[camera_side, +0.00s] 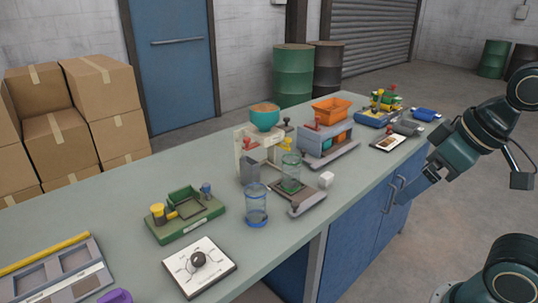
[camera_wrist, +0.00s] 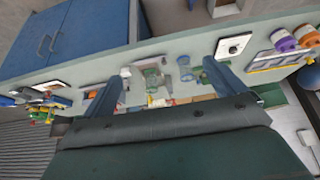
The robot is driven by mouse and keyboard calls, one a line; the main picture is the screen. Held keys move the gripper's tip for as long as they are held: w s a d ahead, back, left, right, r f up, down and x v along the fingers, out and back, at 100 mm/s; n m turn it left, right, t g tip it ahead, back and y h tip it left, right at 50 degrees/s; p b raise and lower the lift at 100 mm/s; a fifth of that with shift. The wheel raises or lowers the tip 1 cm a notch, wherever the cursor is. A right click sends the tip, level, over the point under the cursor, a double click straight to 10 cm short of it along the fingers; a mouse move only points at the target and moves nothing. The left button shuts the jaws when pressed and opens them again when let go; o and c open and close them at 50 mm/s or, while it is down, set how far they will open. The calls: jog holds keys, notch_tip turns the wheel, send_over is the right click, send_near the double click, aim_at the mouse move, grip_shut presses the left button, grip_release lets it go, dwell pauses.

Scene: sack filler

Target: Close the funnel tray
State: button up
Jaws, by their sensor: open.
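In the side view a cream filler stand (camera_side: 245,150) carries a teal funnel bowl (camera_side: 265,119) with brownish contents. A grey tray (camera_side: 306,198) extends from its foot toward the counter's front edge, with a white block (camera_side: 326,179) at its right end. A clear jar with green inside (camera_side: 291,172) stands at the tray. Which part is the funnel tray I cannot tell for sure. My gripper (camera_side: 404,197) is in front of the counter, right of the tray and apart from it. In the wrist view my gripper (camera_wrist: 163,88) has its blue fingers wide apart, with nothing held between them.
A clear jar with a blue base (camera_side: 256,206) stands left of the tray. A green fixture (camera_side: 185,215) and a dial plate (camera_side: 199,264) are farther left. A blue-grey station with an orange hopper (camera_side: 330,108) stands behind right. Some counter (camera_side: 345,195) is bare right of the tray.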

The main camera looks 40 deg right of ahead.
jog(key=c, duration=0.7)
jog(key=shift+w+r, duration=0.15)
jog(key=shift+w, duration=0.1)
jog(key=c, duration=0.4)
jog(key=shift+w+r, duration=0.1)
jog(key=shift+w, duration=0.2)
jog(key=shift+c, duration=0.2)
jog(key=n+g, duration=0.3)
jog(key=g, duration=0.3)
send_over(295, 203)
notch_tip(295, 203, down, 8)
notch_tip(295, 203, down, 14)
jog(key=shift+r, duration=0.1)
